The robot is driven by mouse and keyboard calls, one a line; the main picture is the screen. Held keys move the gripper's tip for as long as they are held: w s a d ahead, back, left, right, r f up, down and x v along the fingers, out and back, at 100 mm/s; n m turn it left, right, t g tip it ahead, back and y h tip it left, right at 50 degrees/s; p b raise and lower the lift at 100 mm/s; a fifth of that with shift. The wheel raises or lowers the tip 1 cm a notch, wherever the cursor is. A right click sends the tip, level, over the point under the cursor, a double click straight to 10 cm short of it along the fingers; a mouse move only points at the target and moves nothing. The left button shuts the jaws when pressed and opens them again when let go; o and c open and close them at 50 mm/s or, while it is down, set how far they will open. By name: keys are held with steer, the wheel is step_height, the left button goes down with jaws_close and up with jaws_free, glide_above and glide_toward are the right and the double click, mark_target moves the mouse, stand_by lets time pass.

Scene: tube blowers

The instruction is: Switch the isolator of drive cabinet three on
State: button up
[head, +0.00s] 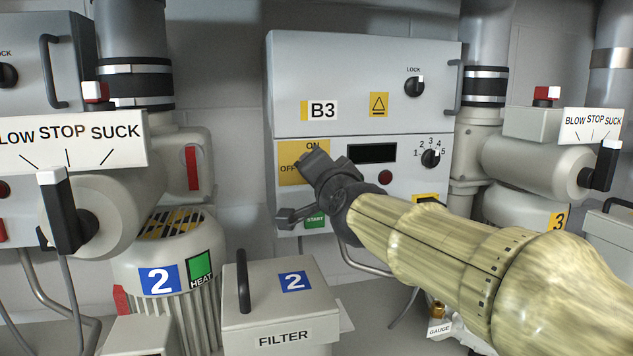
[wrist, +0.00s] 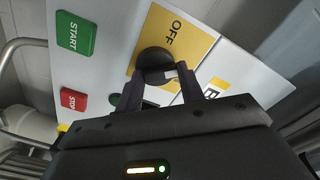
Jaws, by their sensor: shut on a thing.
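Drive cabinet three is the grey cabinet marked B3 (head: 368,75), in the middle of the head view. Its isolator plate is yellow (head: 290,176), with ON at the top and OFF at the left. My gripper (head: 312,166) is in front of this plate and hides the knob there. In the wrist view the round black isolator knob (wrist: 153,60) sits between the fingers of my gripper (wrist: 160,88), which are shut on its handle. A white mark on the handle points to the lower right, away from the OFF word. The ON word is hidden in that view.
Below the plate are a green START button (head: 315,221) and a red STOP button (wrist: 74,99). A dark display (head: 371,153) and a numbered dial (head: 431,157) are to the right. A filter box (head: 280,305) stands in front, with blower valves at both sides.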

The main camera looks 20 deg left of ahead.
steer(key=shift+w+d+m+b, duration=0.1)
steer(key=shift+m+b, duration=0.35)
steer(key=shift+m, duration=1.45)
steer(key=shift+w+d+m+b, duration=0.1)
steer(key=shift+m+b, duration=0.35)
steer(key=shift+m, duration=1.45)
steer(key=o, duration=1)
